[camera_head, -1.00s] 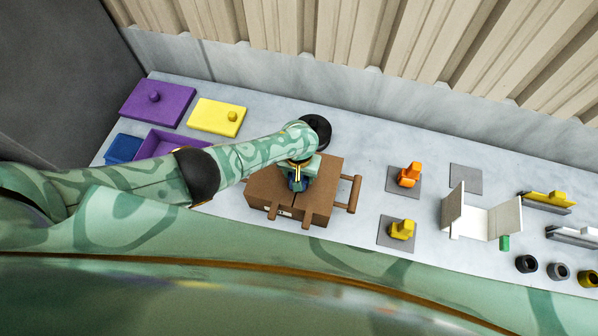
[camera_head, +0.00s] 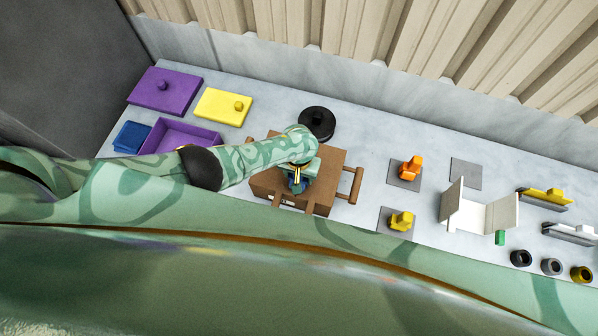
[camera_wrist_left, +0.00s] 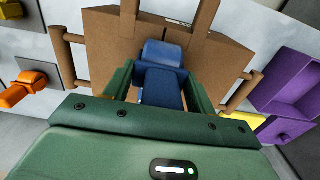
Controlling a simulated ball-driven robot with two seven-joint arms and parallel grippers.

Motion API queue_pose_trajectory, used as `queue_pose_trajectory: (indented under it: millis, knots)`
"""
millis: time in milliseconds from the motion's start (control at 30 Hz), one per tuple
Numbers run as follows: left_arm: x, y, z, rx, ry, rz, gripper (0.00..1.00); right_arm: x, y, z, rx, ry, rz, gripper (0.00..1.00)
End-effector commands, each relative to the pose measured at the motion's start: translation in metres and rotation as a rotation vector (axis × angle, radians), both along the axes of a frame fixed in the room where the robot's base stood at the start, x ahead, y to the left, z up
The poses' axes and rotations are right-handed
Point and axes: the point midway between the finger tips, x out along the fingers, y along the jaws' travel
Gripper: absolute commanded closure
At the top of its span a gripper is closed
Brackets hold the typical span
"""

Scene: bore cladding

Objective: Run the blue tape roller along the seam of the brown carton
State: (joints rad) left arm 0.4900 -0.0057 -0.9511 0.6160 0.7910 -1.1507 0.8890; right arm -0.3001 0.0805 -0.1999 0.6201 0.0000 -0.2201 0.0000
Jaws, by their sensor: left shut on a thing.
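The brown carton (camera_head: 322,170) sits on the grey bench in the middle of the head view, with bar handles at its sides. It also shows in the left wrist view (camera_wrist_left: 105,62). My left gripper (camera_head: 300,182) is over the carton's top. In the left wrist view my left gripper (camera_wrist_left: 160,95) is shut on the blue tape roller (camera_wrist_left: 162,55). The roller is over the carton's seam near its label edge; I cannot tell whether it touches the top. My right gripper is not in view.
A black round object (camera_head: 317,122) stands just behind the carton. A purple tray (camera_head: 205,137), purple lid (camera_head: 165,90), yellow lid (camera_head: 222,106) and blue box (camera_head: 131,137) lie left. Orange (camera_head: 411,168) and yellow (camera_head: 401,221) pieces on grey pads and a white folded panel (camera_head: 480,212) lie right.

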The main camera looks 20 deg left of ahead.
Motion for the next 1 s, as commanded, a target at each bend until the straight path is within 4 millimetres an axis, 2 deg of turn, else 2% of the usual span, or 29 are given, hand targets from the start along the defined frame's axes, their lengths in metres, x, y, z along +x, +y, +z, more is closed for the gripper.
queue_pose_trajectory:
  millis: [600, 1000]
  knots:
    - [-0.026, 0.0, -0.001, -0.001, 0.0, -0.001, 0.94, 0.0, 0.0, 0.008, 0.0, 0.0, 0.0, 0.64]
    - [-0.029, 0.001, -0.003, 0.001, 0.002, 0.0, 0.94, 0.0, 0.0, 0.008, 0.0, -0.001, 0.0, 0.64]
